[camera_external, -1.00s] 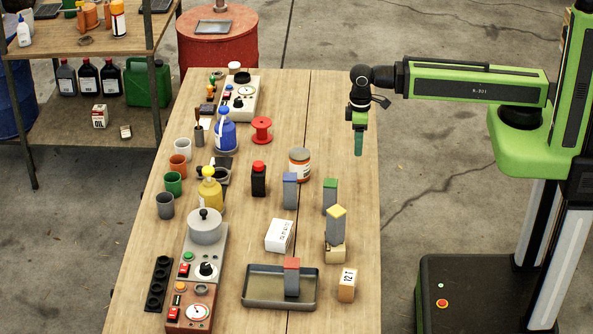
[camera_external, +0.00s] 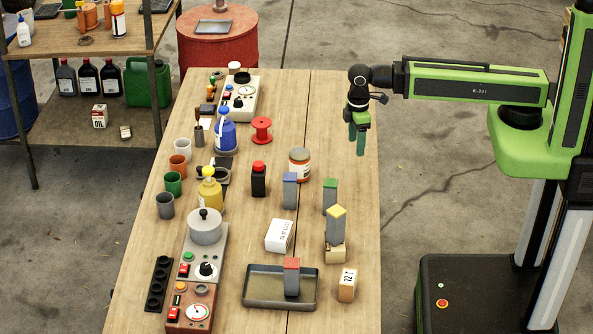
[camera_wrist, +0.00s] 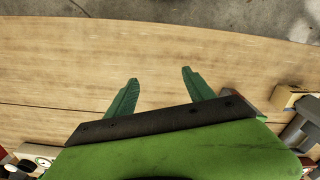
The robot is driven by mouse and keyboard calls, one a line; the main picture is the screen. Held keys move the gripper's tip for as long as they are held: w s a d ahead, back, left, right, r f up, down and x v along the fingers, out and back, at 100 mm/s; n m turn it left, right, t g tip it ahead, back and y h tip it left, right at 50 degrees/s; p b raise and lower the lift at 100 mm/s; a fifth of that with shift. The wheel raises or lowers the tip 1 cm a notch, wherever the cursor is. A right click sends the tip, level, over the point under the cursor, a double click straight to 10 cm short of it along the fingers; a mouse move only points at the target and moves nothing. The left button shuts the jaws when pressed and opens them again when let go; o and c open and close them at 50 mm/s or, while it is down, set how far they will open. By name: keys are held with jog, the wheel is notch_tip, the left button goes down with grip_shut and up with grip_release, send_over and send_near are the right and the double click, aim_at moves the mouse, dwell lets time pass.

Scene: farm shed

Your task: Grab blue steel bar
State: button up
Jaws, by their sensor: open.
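The blue steel bar (camera_external: 290,191) is a grey upright block with a blue top. It stands on the table in the external view, left of the green-topped bar (camera_external: 330,196). My gripper (camera_external: 357,142) is open and empty above the table's right side, behind and to the right of the blue-topped bar. In the wrist view my gripper (camera_wrist: 157,78) shows two green fingers spread apart over bare wood. I cannot make out the blue top in the wrist view.
A yellow-topped bar (camera_external: 336,227) stands on a wooden block. A red-topped bar (camera_external: 291,277) stands in a metal tray (camera_external: 262,300). A white-labelled jar (camera_external: 299,163) and a dark red-capped bottle (camera_external: 259,180) are close to the blue-topped bar. The table's far right is clear.

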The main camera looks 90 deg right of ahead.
jog(key=w+a+r+n+p, duration=0.1)
jog(key=w+n, duration=0.5)
jog(key=w, duration=0.1)
notch_tip(320, 180, up, 10)
jog(key=n+p, duration=0.9)
jog(key=p, duration=0.1)
send_over(289, 177)
notch_tip(289, 177, down, 12)
jog(key=b, duration=1.2)
jog(key=shift+f, duration=0.15)
jog(key=f+b, duration=0.1)
jog(key=b, duration=0.1)
jog(key=f+b, duration=0.1)
jog(key=f, duration=0.1)
jog(key=f+b, duration=0.2)
jog(key=shift+s+d+f+b, duration=0.1)
jog(key=shift+d+f+b, duration=0.15)
jog(key=shift+b, duration=0.1)
jog(key=shift+r, duration=0.25)
grip_shut()
